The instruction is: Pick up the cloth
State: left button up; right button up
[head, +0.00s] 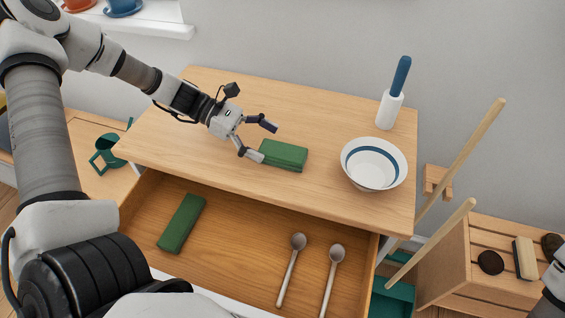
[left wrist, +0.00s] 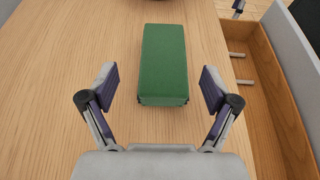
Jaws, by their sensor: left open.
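A folded green cloth (head: 283,154) lies on the wooden top of the drawer unit, left of the bowl. It also shows in the left wrist view (left wrist: 163,65), straight ahead between the lines of the fingers. My left gripper (head: 258,141) is open and empty, just to the left of this cloth, with its fingertips near the cloth's left end. In the left wrist view the open fingers (left wrist: 160,88) stand either side of the cloth's near end. A second green folded cloth or block (head: 182,223) lies in the open drawer.
The open drawer (head: 235,240) holds two spoons (head: 297,243) in its right part. A white bowl with a blue band (head: 374,164) and a blue-handled white tool (head: 394,94) stand to the right on the top. A green watering can (head: 107,153) is at the left. Wooden poles (head: 460,160) lean at the right.

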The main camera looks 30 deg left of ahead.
aim_at(282, 150)
pick_arm(q)
jog(key=b+x, duration=0.1)
jog(key=x, duration=0.4)
jog(key=shift+s+d+f, duration=0.1)
jog(key=shift+s+d, duration=0.05)
jog(key=shift+d, duration=0.4)
jog(key=c, duration=1.2)
jog(key=shift+c, duration=0.2)
